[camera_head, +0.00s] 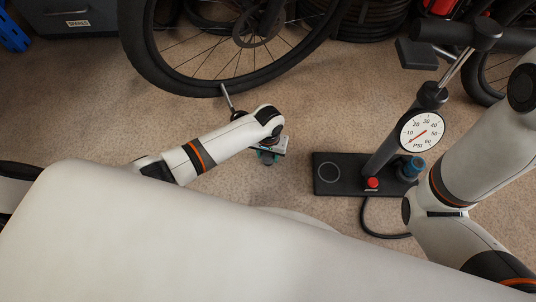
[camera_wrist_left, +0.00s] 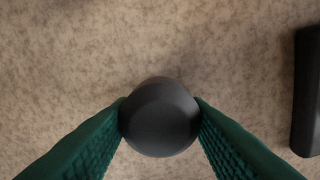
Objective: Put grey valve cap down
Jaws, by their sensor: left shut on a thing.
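The grey valve cap (camera_wrist_left: 160,117) is a round dark piece in the left wrist view, between the two green ridged fingers. My left gripper (camera_wrist_left: 160,120) is shut on it, one finger touching each side. In the head view my left gripper (camera_head: 268,158) points down over the carpet, left of the floor pump's base. The cap cannot be made out clearly there. How high the cap is above the carpet is hard to tell. My right arm shows at the right of the head view, but its gripper does not.
The floor pump's black base (camera_head: 335,183) stands right of my left gripper, with a gauge (camera_head: 421,130) and hose (camera_head: 374,228). Its edge shows in the left wrist view (camera_wrist_left: 307,90). A bicycle wheel (camera_head: 180,85) stands behind. Carpet (camera_wrist_left: 70,50) around the cap is bare.

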